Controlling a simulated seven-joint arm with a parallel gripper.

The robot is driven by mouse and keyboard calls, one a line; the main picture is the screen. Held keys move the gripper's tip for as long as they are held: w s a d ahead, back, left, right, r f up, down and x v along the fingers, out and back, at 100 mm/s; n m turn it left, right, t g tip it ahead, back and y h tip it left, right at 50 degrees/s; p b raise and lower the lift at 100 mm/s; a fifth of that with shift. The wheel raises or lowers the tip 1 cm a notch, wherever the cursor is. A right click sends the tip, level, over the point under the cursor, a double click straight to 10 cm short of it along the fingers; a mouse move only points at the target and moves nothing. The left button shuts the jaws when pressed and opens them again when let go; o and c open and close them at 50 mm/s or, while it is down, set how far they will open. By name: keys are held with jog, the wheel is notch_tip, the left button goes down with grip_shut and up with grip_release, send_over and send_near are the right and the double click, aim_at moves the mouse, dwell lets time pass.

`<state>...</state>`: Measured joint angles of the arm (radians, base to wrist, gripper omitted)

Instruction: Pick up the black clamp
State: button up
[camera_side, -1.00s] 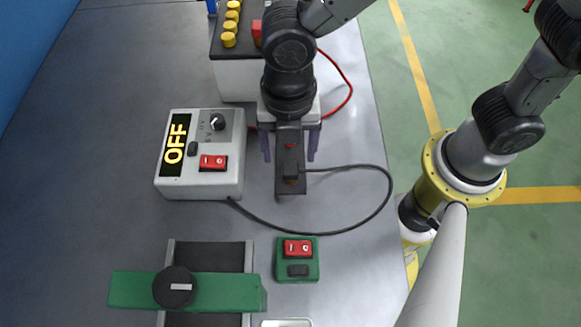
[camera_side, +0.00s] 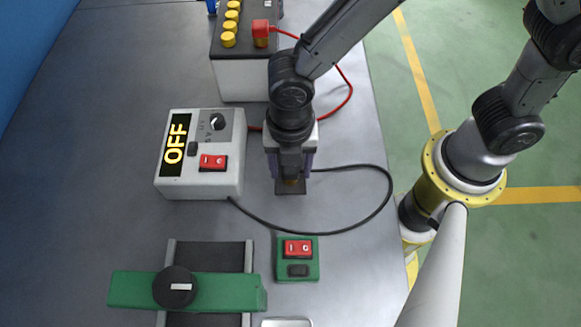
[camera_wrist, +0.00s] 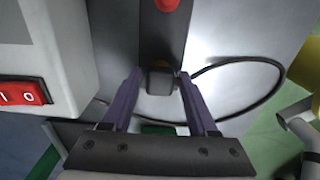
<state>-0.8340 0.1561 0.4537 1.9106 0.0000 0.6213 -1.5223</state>
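The black clamp (camera_wrist: 160,82) is a small dark block at the end of the black cable. It sits on a dark flat strip (camera_wrist: 163,38) on the table, and a bit of brassy colour shows beside it. My gripper (camera_side: 292,172) is low over the strip in the side view and hides most of the clamp there. In the wrist view its purple fingers are open, one on each side of the clamp, with gaps between. The black cable (camera_side: 378,172) loops right and back to the white power box (camera_side: 202,183).
The power box reads OFF and has a red switch (camera_side: 213,162), close to the left of my gripper. A battery (camera_side: 240,82) with yellow caps and a red clamp (camera_side: 261,28) stands behind. A green switch box (camera_side: 298,257) stands in front. The table at far left is clear.

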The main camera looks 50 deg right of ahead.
grip_shut()
jog(key=shift+r, duration=0.1)
jog(key=shift+r, duration=0.55)
notch_tip(320, 180, up, 2)
jog(key=shift+r, duration=0.25)
jog(key=s+d+r, duration=0.9)
jog(key=d, duration=0.1)
jog(key=shift+s+d+r, duration=0.15)
jog(key=shift+s+d, duration=0.05)
